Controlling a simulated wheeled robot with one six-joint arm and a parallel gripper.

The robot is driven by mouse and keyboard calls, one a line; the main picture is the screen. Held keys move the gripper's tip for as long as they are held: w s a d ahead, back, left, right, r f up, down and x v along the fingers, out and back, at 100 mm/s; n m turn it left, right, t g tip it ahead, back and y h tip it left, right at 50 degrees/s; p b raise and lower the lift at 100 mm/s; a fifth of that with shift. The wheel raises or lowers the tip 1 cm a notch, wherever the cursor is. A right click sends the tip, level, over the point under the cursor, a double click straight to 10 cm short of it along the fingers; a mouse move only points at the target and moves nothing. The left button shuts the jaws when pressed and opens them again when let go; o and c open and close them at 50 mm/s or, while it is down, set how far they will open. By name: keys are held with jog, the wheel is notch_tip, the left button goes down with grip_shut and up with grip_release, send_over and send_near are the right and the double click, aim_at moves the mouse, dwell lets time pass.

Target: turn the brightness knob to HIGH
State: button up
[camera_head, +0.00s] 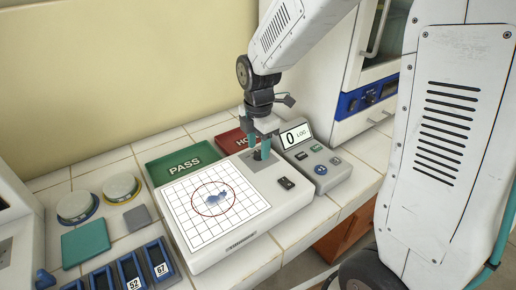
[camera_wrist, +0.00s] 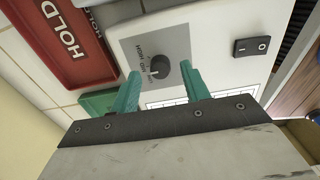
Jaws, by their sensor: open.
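The brightness knob (camera_wrist: 160,70) is a dark round knob on a grey label plate (camera_wrist: 128,46) of the white light box. A pale mark shows on the knob's left side in the wrist view; the small lettering beside it is too blurred for me to read the setting surely. In the head view my gripper (camera_head: 262,147) points down over the plate and largely hides the knob. My gripper (camera_wrist: 160,73) is open, with one teal fingertip on each side of the knob. A gap shows on both sides in the wrist view, but I cannot tell the height.
The light box (camera_head: 238,250) carries a gridded screen (camera_head: 180,215) and a black rocker switch (camera_head: 286,183). A grey counter with a display (camera_head: 295,136) stands close on the right. Green PASS (camera_head: 178,163) and red HOLD (camera_head: 232,140) trays lie behind. Yellow- and blue-rimmed dishes (camera_head: 120,186) stand left.

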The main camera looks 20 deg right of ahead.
jog(key=shift+f, duration=0.7)
jog(key=c, duration=1)
jog(key=shift+m, duration=0.3)
jog(key=m, duration=0.3)
jog(key=shift+m, duration=2.6)
